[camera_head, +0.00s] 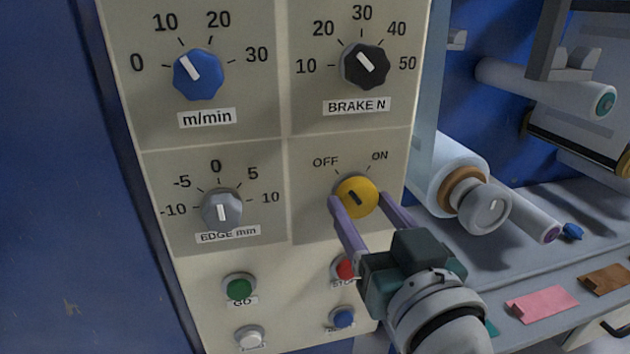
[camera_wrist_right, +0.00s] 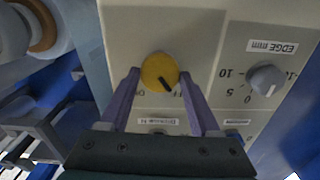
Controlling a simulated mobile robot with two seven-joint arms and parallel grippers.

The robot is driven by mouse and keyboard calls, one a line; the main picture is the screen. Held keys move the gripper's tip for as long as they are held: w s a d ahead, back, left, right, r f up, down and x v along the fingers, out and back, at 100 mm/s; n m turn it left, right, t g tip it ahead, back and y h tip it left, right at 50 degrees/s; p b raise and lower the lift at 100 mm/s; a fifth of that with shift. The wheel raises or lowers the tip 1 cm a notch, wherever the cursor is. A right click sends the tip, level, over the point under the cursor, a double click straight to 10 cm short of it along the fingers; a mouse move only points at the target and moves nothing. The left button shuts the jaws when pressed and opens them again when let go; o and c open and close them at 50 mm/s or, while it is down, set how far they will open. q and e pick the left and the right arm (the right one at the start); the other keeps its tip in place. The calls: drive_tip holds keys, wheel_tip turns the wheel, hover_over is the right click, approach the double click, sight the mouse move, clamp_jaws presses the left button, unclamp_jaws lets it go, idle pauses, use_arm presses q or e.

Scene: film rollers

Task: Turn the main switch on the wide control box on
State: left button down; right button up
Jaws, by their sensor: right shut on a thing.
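The wide control box (camera_head: 283,180) fills the middle of the head view. Its main switch is a yellow round knob (camera_head: 357,192) with a dark mark, below the printed OFF and ON. The mark slants to the upper left, toward OFF. My right gripper (camera_head: 359,199) is shut on the yellow knob, one purple finger on each side. In the right wrist view, the knob (camera_wrist_right: 158,70) sits between the fingertips (camera_wrist_right: 158,78), and the box appears upside down. The fingers partly cover the lettering there. My left gripper is not in view.
Close by are a grey EDGE knob (camera_head: 222,208), a blue m/min knob (camera_head: 198,74) and a black BRAKE knob (camera_head: 365,67). Below are a green button (camera_head: 239,288), a red button (camera_head: 345,269) partly behind my gripper, and a blue button (camera_head: 342,317). Rollers (camera_head: 485,205) stand at right.

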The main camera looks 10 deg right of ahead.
drive_tip(key=c, duration=0.7)
drive_tip(key=shift+m, duration=0.3)
drive_tip(key=m, duration=0.2)
drive_tip(key=shift+m, duration=0.3)
drive_tip(key=m, duration=0.3)
drive_tip(key=shift+m, duration=0.3)
drive_tip(key=m, duration=0.4)
drive_tip(key=shift+m, duration=1.4)
drive_tip(key=shift+m+b, duration=0.3)
drive_tip(key=o, duration=1.4)
drive_tip(key=shift+c, duration=0.2)
